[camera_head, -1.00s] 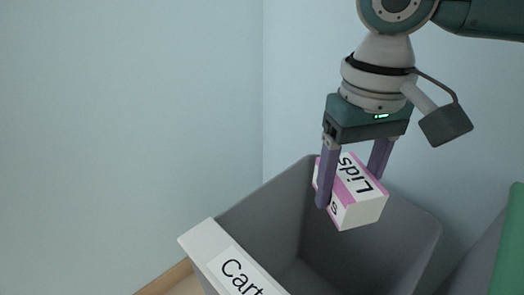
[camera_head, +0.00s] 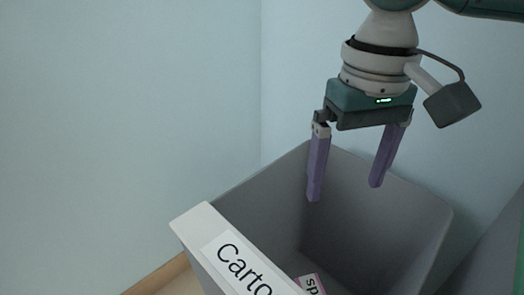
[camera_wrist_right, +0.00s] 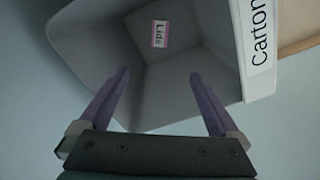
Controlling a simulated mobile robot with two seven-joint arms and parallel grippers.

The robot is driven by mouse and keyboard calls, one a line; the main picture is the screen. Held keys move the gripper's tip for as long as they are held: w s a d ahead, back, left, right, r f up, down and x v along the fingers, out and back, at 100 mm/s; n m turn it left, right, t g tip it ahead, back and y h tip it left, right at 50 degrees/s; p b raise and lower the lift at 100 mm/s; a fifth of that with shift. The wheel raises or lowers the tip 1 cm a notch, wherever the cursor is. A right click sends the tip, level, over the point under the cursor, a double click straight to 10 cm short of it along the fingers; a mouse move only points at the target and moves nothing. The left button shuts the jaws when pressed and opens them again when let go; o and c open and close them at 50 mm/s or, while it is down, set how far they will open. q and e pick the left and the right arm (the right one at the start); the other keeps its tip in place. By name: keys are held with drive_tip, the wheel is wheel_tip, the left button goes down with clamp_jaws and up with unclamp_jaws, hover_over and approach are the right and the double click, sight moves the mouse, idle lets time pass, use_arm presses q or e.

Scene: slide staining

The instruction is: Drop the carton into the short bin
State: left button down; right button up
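The carton (camera_head: 312,285) is white and pink with "Lids" lettering and lies down inside the grey bin. In the head view only a corner of it shows past the bin's front rim; in the right wrist view the carton (camera_wrist_right: 159,34) shows whole, small and far below. The short bin (camera_head: 375,215) is grey with a white label strip reading "Carto..."; it also fills much of the right wrist view (camera_wrist_right: 185,92). My right gripper (camera_head: 345,190) is open and empty above the bin's opening, its purple fingers wide apart. My left gripper is not in view.
Pale blue walls (camera_head: 130,120) meet in a corner behind the bin. A green-edged grey object (camera_head: 520,262) stands close at the right. A strip of brown skirting and floor (camera_head: 160,277) shows at lower left.

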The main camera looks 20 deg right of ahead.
wheel_tip(320, 180, up, 10)
drive_tip(key=p, duration=0.6)
drive_tip(key=shift+p, duration=0.35)
